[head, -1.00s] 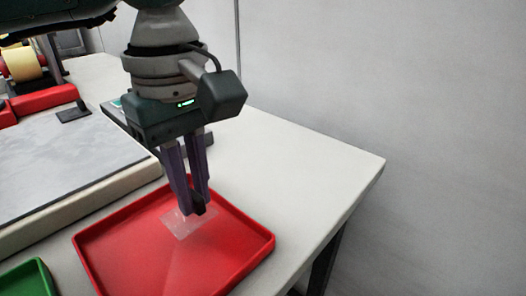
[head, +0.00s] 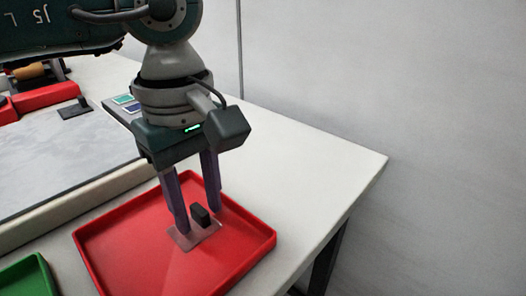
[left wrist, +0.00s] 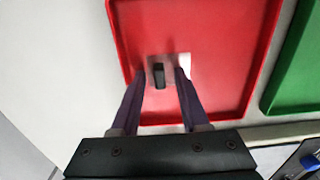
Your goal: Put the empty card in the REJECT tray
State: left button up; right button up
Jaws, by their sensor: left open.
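The card is a small, clear, square sheet (head: 184,241) with a black block-like tab (head: 200,215) standing on it. It lies in the red tray (head: 130,268), towards the tray's back right part. My left gripper (head: 199,222) is open, with its two purple fingers apart on either side of the black tab. In the left wrist view the tab (left wrist: 159,75) sits between the fingertips, apart from both. The red tray (left wrist: 225,30) fills the middle of that view. My right gripper is not in view.
A green tray (head: 30,280) stands at the lower left. A grey mat (head: 60,160) on a raised cream board lies left of the red tray. The pale table (head: 300,170) is clear to the right, ending at its right edge.

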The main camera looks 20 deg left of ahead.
aim_at(199, 208)
pick_arm(q)
notch_tip(199, 208, up, 12)
jog(key=shift+r, duration=0.15)
dwell(0.4)
